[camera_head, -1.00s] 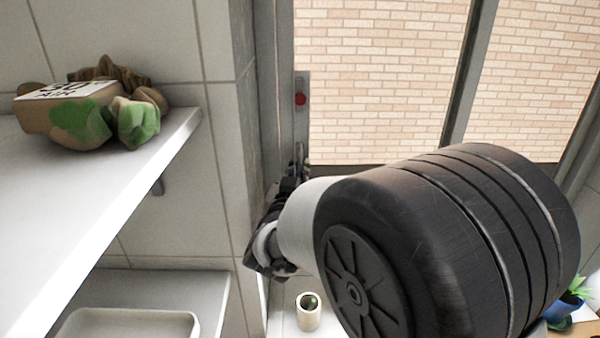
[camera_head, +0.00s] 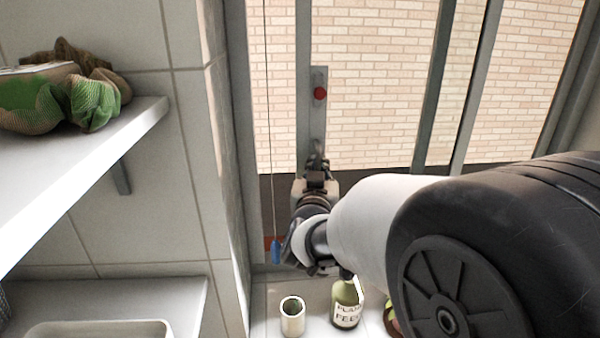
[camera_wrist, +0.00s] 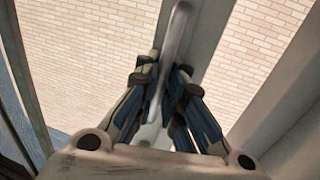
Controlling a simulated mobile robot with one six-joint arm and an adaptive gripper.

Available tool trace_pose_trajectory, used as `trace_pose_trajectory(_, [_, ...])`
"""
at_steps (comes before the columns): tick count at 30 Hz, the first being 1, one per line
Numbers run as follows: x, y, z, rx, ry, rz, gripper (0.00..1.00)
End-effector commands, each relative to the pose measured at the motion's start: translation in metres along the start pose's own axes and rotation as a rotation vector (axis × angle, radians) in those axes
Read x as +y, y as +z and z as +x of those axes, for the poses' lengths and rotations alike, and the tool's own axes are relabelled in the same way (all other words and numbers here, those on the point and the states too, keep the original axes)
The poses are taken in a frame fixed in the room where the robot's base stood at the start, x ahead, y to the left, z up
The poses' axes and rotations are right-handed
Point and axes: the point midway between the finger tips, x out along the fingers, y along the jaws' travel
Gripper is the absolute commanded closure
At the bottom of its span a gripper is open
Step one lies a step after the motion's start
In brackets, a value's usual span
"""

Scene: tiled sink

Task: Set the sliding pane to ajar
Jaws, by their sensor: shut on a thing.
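The sliding pane (camera_head: 375,90) is a glass pane in a grey frame, with a brick wall behind it. Its left stile carries a plate with a red dot (camera_head: 320,94). A gap shows between this stile and the window frame's left jamb (camera_head: 237,120). My gripper (camera_head: 318,165) is at the lower part of the stile. In the wrist view my gripper (camera_wrist: 163,85) is shut with its two fingers on either side of a pale grey handle (camera_wrist: 176,35) on the stile. The handle's lower part is partly hidden by the fingers.
A cream cup (camera_head: 292,316) and a green labelled bottle (camera_head: 346,306) stand on the sill below my arm. A blue pull (camera_head: 276,252) hangs on a cord in the gap. A white shelf (camera_head: 90,165) with crumpled cloth-like items (camera_head: 75,95) juts out at the left.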

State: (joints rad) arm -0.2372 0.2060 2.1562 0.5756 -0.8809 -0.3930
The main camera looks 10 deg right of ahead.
Motion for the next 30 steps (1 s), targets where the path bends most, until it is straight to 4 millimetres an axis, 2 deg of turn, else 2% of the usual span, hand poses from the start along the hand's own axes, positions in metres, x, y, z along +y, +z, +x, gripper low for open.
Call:
trace_pose_trajectory(5, [-0.002, 0.0, -0.001, -0.002, -0.003, -0.002, 1.0])
trace_pose_trajectory(6, [-0.002, 0.0, -0.001, -0.003, -0.004, -0.002, 0.89])
trace_pose_trajectory(15, [-0.002, 0.0, 0.0, -0.002, -0.004, -0.002, 0.7])
trace_pose_trajectory(25, [-0.002, 0.0, -0.003, -0.002, -0.004, -0.002, 0.7])
trace_pose_trajectory(30, [-0.003, 0.0, -0.024, -0.002, -0.007, -0.001, 0.7])
